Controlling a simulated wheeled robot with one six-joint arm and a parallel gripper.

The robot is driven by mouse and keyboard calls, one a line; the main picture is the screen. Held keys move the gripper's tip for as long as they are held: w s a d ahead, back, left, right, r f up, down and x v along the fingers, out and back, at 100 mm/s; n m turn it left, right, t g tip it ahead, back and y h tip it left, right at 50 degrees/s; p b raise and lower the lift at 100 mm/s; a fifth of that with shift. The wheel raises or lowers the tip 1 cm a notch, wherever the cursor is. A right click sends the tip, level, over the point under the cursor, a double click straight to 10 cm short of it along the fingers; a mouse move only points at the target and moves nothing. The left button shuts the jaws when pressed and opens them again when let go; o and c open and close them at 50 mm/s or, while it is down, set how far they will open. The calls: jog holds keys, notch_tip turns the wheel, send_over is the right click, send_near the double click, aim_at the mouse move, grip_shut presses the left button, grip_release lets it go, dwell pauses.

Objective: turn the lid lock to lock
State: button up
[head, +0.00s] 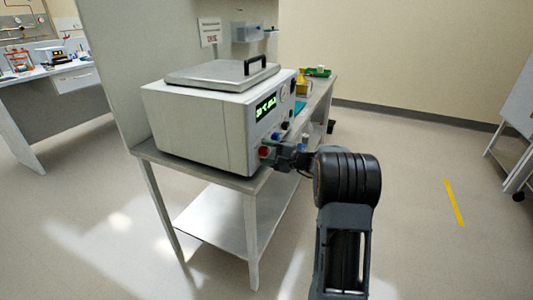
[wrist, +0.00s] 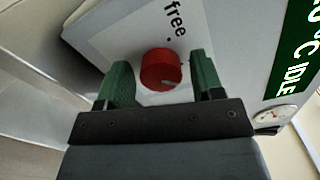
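The lid lock is a red round knob (wrist: 160,68) on the machine's front panel, with the word "free" printed above it. A pale mark on the knob points to its lower right in the wrist view. My gripper (wrist: 161,72) has its two green fingers on either side of the knob, with narrow gaps showing. The knob also shows small and red in the head view (head: 264,151), partly covered by my gripper (head: 272,152). The white machine (head: 200,125) has a closed grey lid (head: 215,75) with a black handle.
The machine stands on a metal table (head: 250,185) with a lower shelf. A green display (head: 266,105) reads "IDLE" in the wrist view, with a round gauge (wrist: 273,115) beside it. Small yellow and green items (head: 303,85) sit farther back. The floor at right is open.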

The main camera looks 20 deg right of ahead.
jog(key=shift+o, duration=0.2)
jog(key=p+v, duration=0.1)
jog(key=v, duration=1.2)
jog(key=shift+s+d, duration=0.25)
jog(key=shift+s, duration=0.1)
jog(key=s+a+f+m+g+h, duration=0.1)
jog(key=s+a+f+g+h, duration=0.15)
jog(key=s+f+g, duration=0.35)
jog(key=s+a+r+n+g+h+p, duration=0.2)
jog(key=s+a+n+g+h+p, duration=0.15)
jog(key=s+a+p, duration=0.35)
jog(key=s+a+r+n+h+p, duration=0.3)
jog(key=a+r+n+p, duration=0.2)
jog(key=r, duration=0.5)
jog(key=s+a+r+n+h+p, duration=0.3)
jog(key=s+a+r+n+p, duration=0.1)
jog(key=a+r+p, duration=0.3)
notch_tip(320, 180, up, 5)
jog(key=shift+f+n+p, duration=0.2)
jog(key=shift+n+p, duration=0.35)
jog(key=shift+p, duration=0.45)
